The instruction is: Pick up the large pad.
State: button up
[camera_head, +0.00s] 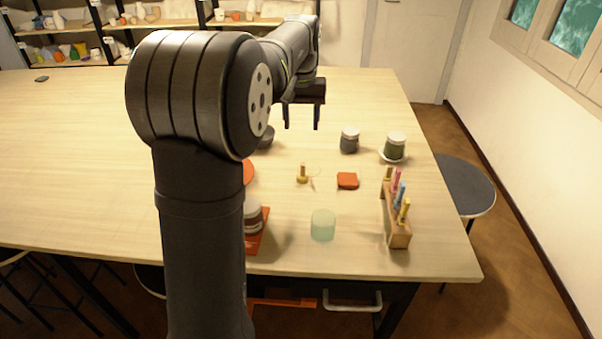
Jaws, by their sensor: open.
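A small orange-red pad (347,181) lies flat on the light wooden table right of centre. A larger orange round item (249,172) shows left of it, mostly hidden behind my arm; I cannot tell if it is a pad. My gripper (302,122) points down above the table, behind and left of the orange-red pad. Its two fingers are apart with nothing between them.
A dark-bodied jar (349,142) and a green jar (394,147) stand behind the pad. A wooden rack (398,228) with coloured sticks is at right. A pale green cup (323,226) and small brass-coloured item (302,175) stand nearby. The table's left side is mostly clear.

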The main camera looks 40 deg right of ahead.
jog(key=f, duration=0.1)
send_near(303, 163)
jog(key=shift+g+y, duration=0.3)
jog(key=f, duration=0.6)
jog(key=shift+a+f, duration=0.35)
jog(key=shift+w+d+f, duration=0.1)
jog(key=shift+d+f, duration=0.1)
jog(key=shift+f, duration=0.8)
jog(key=shift+w+d+f, duration=0.1)
jog(key=shift+d+f, duration=0.05)
jog(key=shift+f, duration=0.8)
jog(key=shift+d+f, duration=0.2)
jog(key=shift+f, duration=0.8)
jog(key=c, duration=1)
